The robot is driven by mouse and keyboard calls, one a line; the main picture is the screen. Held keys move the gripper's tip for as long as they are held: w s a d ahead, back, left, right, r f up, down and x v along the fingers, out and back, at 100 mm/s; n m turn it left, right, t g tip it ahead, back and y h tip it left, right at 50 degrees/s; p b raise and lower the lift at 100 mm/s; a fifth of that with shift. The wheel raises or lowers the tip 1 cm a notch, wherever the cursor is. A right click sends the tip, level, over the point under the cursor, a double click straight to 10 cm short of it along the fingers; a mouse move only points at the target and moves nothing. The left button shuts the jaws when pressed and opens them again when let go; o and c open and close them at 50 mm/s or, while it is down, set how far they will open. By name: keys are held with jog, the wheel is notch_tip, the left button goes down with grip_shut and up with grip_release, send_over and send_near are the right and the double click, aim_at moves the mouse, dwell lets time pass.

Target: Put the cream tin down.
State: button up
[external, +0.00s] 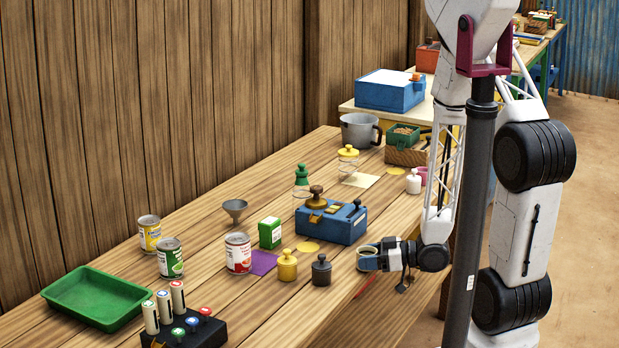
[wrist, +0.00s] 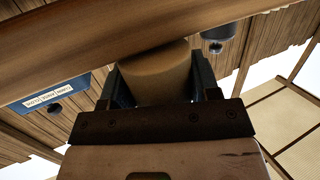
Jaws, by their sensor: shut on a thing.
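My gripper (external: 371,258) is shut on the cream tin (external: 366,250) beside the front edge of the wooden table, to the right of the dark weight. Only the tin's pale rim and part of its side show past the fingers in the external view. In the wrist view the tin (wrist: 157,75) is a plain tan cylinder between both fingers of my gripper (wrist: 155,85). The table (wrist: 60,50) crosses the top of that view, behind the tin. I cannot tell whether the tin touches the table.
A dark weight (external: 321,271) and a yellow weight (external: 287,266) stand close to the left. A blue box (external: 332,224) with a brown knob stands behind. Flat yellow discs (external: 307,247) and a purple square (external: 264,262) lie on the tabletop. Several food tins (external: 170,258) and a green tray (external: 97,298) are farther left.

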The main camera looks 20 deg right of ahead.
aim_at(337, 267)
jog(key=shift+r+x, duration=0.15)
jog(key=shift+x, duration=0.9)
jog(key=shift+r+x, duration=0.2)
jog(key=shift+x, duration=0.85)
jog(key=shift+w+a, duration=0.1)
jog(key=shift+a, duration=0.05)
jog(key=shift+x, duration=1.7)
jog(key=o, duration=0.9)
jog(key=shift+v, duration=3.85)
jog(key=shift+r, duration=0.1)
